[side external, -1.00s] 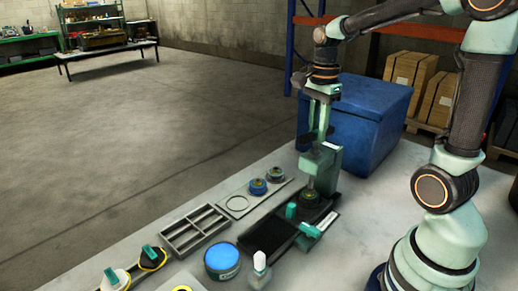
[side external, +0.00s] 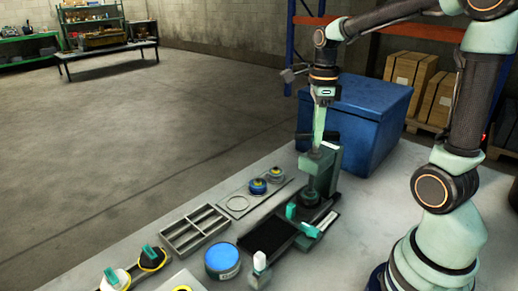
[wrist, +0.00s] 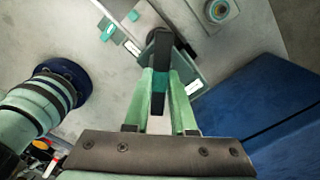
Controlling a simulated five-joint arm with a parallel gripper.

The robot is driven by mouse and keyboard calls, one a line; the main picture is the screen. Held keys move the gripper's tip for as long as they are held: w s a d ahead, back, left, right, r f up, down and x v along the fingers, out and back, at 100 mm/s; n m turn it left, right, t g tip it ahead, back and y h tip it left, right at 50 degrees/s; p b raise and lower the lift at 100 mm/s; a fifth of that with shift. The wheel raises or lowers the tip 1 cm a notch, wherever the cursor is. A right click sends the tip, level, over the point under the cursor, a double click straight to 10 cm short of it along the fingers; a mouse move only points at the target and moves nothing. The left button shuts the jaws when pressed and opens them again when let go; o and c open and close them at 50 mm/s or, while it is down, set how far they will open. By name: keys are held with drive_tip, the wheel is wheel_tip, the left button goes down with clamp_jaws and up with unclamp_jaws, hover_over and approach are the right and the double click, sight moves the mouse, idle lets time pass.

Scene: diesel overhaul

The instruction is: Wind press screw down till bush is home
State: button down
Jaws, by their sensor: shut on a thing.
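The green bench press (side external: 328,160) stands on the pale bench beside the blue crate. My gripper (side external: 319,143) points down above the press. In the wrist view its two green fingers (wrist: 160,80) are closed on the dark press screw handle (wrist: 161,50), a bar lying between them. Below the press head, the ram goes down to a dark round part (side external: 310,198) on the press base. The bush itself is too small and shaded to tell apart there, and how deep it sits cannot be seen.
A blue crate (side external: 362,112) stands close behind the press. A dark tray (side external: 268,236), a divided grey tray (side external: 194,230), a blue-lidded tin (side external: 222,260) and a plate with small round parts (side external: 258,187) lie to the left. A white-capped bottle (side external: 260,266) stands in front.

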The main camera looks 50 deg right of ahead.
idle(0.3)
drive_tip(key=m, duration=0.5)
drive_tip(key=shift+f+m, duration=0.1)
drive_tip(key=shift+m, duration=0.2)
drive_tip(key=c, duration=0.8)
unclamp_jaws()
drive_tip(key=shift+o, duration=0.2)
drive_tip(key=shift+r, duration=2.7)
